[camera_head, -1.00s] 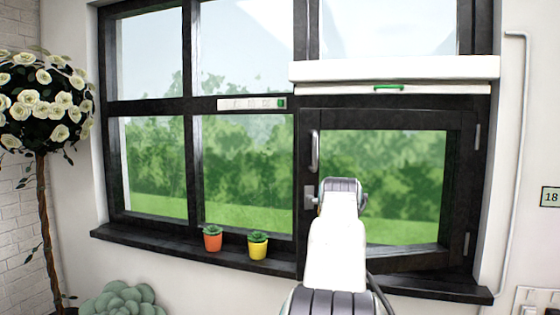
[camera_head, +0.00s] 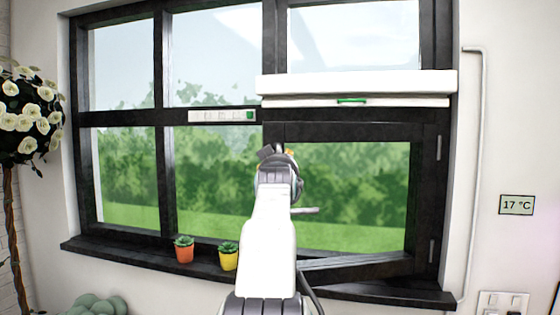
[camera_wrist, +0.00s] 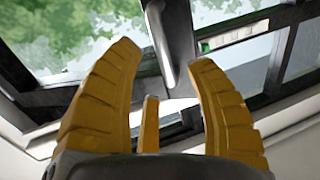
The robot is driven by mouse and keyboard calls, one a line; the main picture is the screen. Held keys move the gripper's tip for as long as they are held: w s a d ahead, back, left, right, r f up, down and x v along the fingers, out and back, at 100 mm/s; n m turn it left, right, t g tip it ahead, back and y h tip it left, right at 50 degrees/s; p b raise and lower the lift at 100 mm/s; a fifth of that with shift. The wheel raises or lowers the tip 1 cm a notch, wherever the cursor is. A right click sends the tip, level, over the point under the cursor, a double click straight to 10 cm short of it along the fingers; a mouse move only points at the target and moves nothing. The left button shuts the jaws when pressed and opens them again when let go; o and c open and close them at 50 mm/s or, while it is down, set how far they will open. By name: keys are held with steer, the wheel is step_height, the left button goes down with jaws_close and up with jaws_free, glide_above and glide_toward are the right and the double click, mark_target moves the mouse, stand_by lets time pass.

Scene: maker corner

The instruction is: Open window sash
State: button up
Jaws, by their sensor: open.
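The window sash is the lower right pane in a dark frame (camera_head: 425,200), hinged on its right side. Its bottom rail (camera_head: 355,268) slants against the sill, so it looks ajar. Its left edge is mostly hidden by my arm. A grey lever (camera_head: 305,210) sticks out sideways just right of my gripper (camera_head: 277,160). In the wrist view my gripper (camera_wrist: 165,57) is open, with yellow fingers spread apart. A grey metal handle (camera_wrist: 166,40) comes down between the fingertips; I cannot tell whether they touch it.
A red pot (camera_head: 184,253) and a yellow pot (camera_head: 228,260) with small plants stand on the sill, left of my arm. A white blind case (camera_head: 357,82) hangs above the sash. A white pipe (camera_head: 479,150) and a temperature display (camera_head: 516,205) are on the right wall.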

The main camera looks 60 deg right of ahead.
steer(key=shift+p+x, duration=1.95)
steer(key=shift+x, duration=0.8)
steer(key=shift+c, duration=0.2)
jaws_close()
